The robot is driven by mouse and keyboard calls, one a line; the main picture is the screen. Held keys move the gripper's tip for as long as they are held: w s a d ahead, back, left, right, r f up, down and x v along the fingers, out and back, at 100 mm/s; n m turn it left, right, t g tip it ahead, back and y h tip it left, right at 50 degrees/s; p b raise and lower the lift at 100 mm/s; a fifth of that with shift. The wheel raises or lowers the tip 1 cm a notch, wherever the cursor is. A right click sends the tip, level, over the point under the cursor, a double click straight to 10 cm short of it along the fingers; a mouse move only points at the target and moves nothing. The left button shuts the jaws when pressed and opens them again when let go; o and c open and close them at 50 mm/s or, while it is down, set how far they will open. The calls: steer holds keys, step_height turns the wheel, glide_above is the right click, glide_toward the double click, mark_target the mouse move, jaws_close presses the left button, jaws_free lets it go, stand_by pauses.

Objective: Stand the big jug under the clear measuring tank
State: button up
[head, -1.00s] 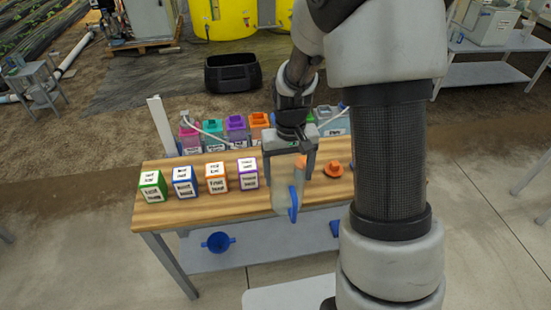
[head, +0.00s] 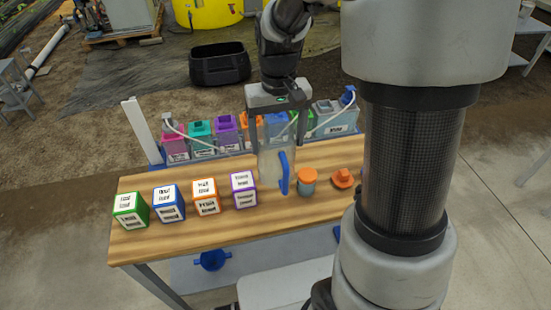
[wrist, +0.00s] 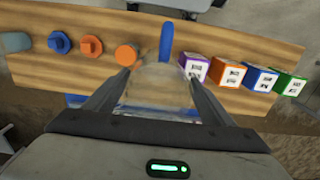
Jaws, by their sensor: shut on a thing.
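The big jug (head: 270,168) is clear with a blue handle (head: 284,172). My gripper (head: 280,138) is shut on it from above, and the jug hangs upright over the wooden bench (head: 230,222). I cannot tell how far its base is above the wood. In the wrist view the clear jug (wrist: 160,88) sits between the two fingers of my gripper (wrist: 160,82), its blue handle pointing toward the bench side. I cannot make out the clear measuring tank for sure in either view.
White cartons with coloured edges, such as the purple one (head: 243,190), line the bench left of the jug. An orange-lidded jar (head: 307,186) and an orange piece (head: 343,178) stand to its right. Coloured tanks (head: 200,137) and a grey-blue tank (head: 333,120) line the back.

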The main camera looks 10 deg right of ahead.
mark_target(277, 163)
step_height(277, 163, down, 8)
steer(key=shift+f+b, duration=0.25)
steer(key=shift+b, duration=0.2)
steer(key=shift+f, duration=0.2)
steer(key=o, duration=1.5)
steer(key=shift+c, duration=0.2)
steer(key=shift+r, duration=0.1)
